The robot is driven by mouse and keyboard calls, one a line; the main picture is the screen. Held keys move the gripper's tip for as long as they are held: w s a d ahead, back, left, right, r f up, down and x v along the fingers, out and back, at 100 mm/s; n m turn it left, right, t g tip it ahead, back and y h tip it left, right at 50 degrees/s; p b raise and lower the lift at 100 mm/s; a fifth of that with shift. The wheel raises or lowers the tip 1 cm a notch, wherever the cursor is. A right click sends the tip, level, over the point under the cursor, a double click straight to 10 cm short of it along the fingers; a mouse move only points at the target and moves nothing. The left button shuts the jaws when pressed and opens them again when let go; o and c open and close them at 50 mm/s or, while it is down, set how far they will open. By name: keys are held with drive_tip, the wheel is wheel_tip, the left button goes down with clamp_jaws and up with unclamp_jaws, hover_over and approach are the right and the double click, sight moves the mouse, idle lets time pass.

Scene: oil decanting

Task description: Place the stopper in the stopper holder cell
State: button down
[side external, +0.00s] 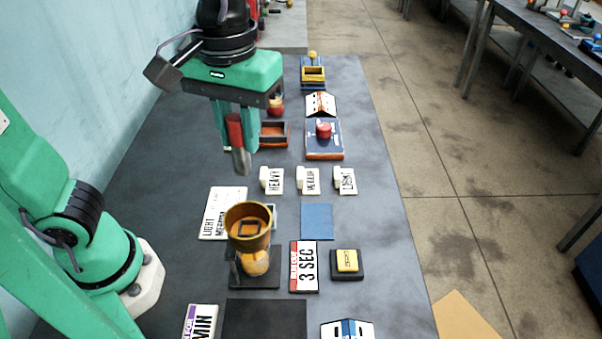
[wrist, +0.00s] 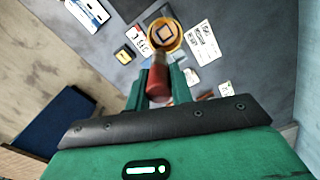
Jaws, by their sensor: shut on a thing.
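My gripper (side external: 240,165) is shut on the stopper (side external: 235,130), a red piece with a grey lower end. The stopper hangs between the green fingers, slightly tilted, above the table. The wrist view also shows the red stopper (wrist: 157,84) between the fingers of my gripper (wrist: 158,80). Just right of the fingers in the side view is an open orange-red box (side external: 284,134), partly hidden by my gripper. Farther back is a yellow open box (side external: 314,74) on a blue base. I cannot tell which of these is the stopper holder cell.
A blue-and-orange base (side external: 325,152) bears a red knob (side external: 323,130). Several white labelled blocks (side external: 309,181) stand in a row in front. A brown funnel-like cup (side external: 248,218) stands nearer, beside a yellow button (side external: 347,260). A blue square (side external: 317,222) lies flat and bare.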

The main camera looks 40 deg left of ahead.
drive_tip(key=w+a+n, duration=0.4)
drive_tip(key=w+a, duration=0.5)
wheel_tip(320, 180, down, 16)
drive_tip(key=shift+s+d, duration=0.15)
drive_tip(key=shift+f, duration=4.95)
drive_tip(key=shift+f, duration=0.15)
drive_tip(key=c, duration=1.2)
unclamp_jaws()
drive_tip(key=shift+c, duration=0.2)
drive_tip(key=shift+r, duration=0.2)
